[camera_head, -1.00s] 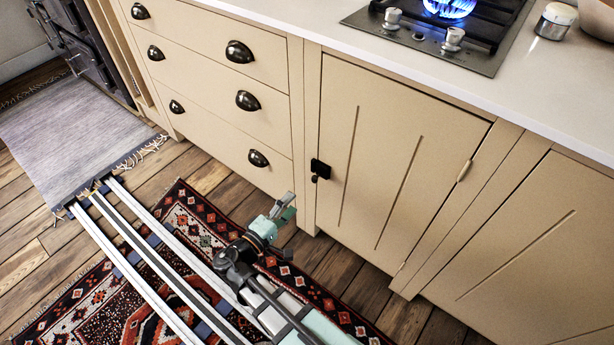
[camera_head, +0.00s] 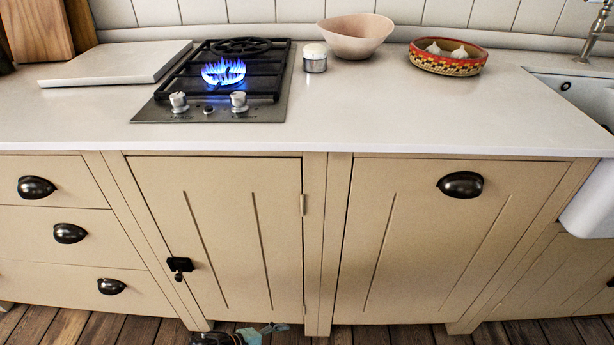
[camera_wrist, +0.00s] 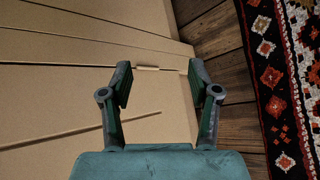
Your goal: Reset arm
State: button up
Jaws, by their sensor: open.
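My gripper (camera_wrist: 158,88) is open in the wrist view, with its two dark fingers spread apart and nothing between them. Beyond the fingers are the cream cabinet front (camera_wrist: 70,95) and a strip of wooden floor. In the head view only a small part of my gripper (camera_head: 262,332) shows at the bottom edge, low in front of the closed cabinet door (camera_head: 225,225). The rest of my arm is out of that view.
The cooktop (camera_head: 212,85) has a lit blue flame. A jar (camera_head: 315,60), a pink bowl (camera_head: 355,38) and a patterned basket (camera_head: 446,64) with garlic stand on the counter. A sink (camera_head: 590,190) is at right. A patterned rug (camera_wrist: 285,90) lies on the floor.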

jog(key=s+d+f+m+g+y, duration=0.25)
jog(key=d+m+g, duration=0.2)
jog(key=d, duration=0.55)
jog(key=s+d+f+m+g+y, duration=0.1)
jog(key=s+d+m+g+y, duration=0.25)
jog(key=d+g, duration=0.45)
jog(key=s+d+f+m+g+y, duration=0.1)
jog(key=s+d+m+g+y, duration=0.25)
jog(key=d, duration=0.85)
jog(key=s+a+r+t+p, duration=0.2)
jog(key=r+p, duration=0.4)
jog(key=p, duration=0.8)
jog(key=s+a+r+t+p, duration=0.2)
jog(key=r+p, duration=0.5)
jog(key=p, duration=0.8)
jog(key=shift+s+a+r, duration=0.25)
jog(key=shift+s+a, duration=0.15)
jog(key=shift+f+m+y, duration=0.1)
jog(key=shift+m+y, duration=0.15)
